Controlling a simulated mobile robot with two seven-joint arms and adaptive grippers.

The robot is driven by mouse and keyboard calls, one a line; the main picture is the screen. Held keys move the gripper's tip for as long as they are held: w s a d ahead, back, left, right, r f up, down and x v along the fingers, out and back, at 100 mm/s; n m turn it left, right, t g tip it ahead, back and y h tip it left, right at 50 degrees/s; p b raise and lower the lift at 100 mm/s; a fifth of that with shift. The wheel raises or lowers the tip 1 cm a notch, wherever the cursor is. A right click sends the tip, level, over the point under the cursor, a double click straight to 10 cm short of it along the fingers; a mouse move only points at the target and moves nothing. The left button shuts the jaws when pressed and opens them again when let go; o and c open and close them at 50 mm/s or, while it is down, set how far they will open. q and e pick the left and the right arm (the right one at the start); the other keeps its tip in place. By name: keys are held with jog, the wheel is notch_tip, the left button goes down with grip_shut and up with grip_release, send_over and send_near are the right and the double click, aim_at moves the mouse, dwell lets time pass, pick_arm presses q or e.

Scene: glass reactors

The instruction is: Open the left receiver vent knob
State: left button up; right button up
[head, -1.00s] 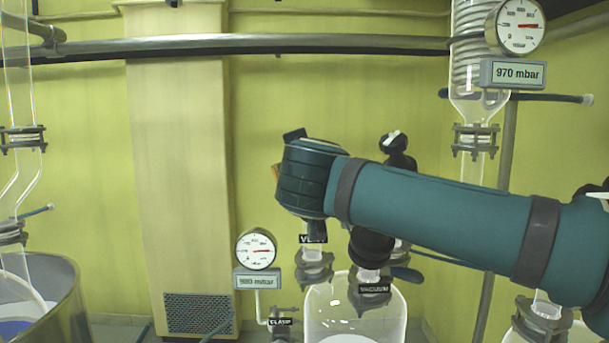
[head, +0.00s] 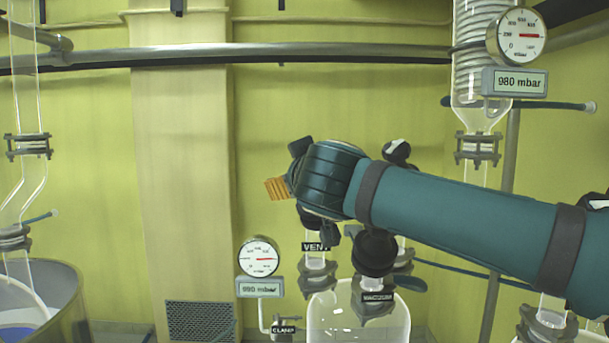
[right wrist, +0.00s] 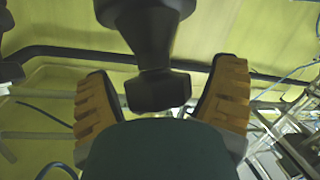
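The left receiver is a clear glass vessel (head: 340,318) at the bottom middle of the head view. A VENT label (head: 315,247) and a VACUUM label (head: 377,297) mark its top fittings. The vent knob is largely hidden behind my right gripper (head: 276,188), which hangs above the label with orange finger pads pointing left. A round black knob (head: 375,252) stands above the VACUUM label. In the right wrist view my right gripper (right wrist: 162,98) is open, its pads apart on both sides of a dark knob-like piece (right wrist: 157,90). Gaps show beside it; I cannot tell which knob it is. My left gripper is out of view.
A gauge (head: 259,257) stands left of the vessel, and another gauge (head: 515,36) reads 980 mbar at the upper right. A glass column (head: 480,100) is at the right. A metal vessel (head: 62,300) is at lower left. A pipe (head: 340,52) crosses the wall.

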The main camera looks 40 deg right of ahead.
jog(key=v, duration=1.2)
dwell(0.5)
jog(key=w+a+f+n+g+y, duration=0.1)
jog(key=w+a+f+n+y, duration=0.15)
jog(key=w+f, duration=0.4)
jog(key=w+a+f+n+g+y, duration=0.1)
jog(key=w+a+f+g+y, duration=0.2)
jog(key=f, duration=0.7)
jog(key=w+a+f+n+y, duration=0.1)
jog(key=w+a+f+y, duration=0.1)
jog(key=w+a+f, duration=0.45)
jog(key=s+a+f+g+y, duration=0.1)
jog(key=a+f+g+y, duration=0.15)
jog(key=f, duration=0.85)
jog(key=s+a+f+g+y, duration=0.1)
jog(key=a+f+g, duration=0.15)
jog(key=f, duration=0.85)
jog(key=s+a+f+m+g, duration=0.1)
jog(key=s+f, duration=0.3)
jog(key=f, duration=0.4)
jog(key=s+a+f+m+g+y, duration=0.1)
jog(key=s+f+m, duration=0.1)
jog(key=s+f, duration=0.3)
jog(key=s+a+f+m+g, duration=0.1)
jog(key=s+f, duration=0.4)
jog(key=f, duration=0.7)
jog(key=shift+s+a+f, duration=0.15)
jog(key=shift+a+f, duration=0.05)
jog(key=shift+a, duration=0.25)
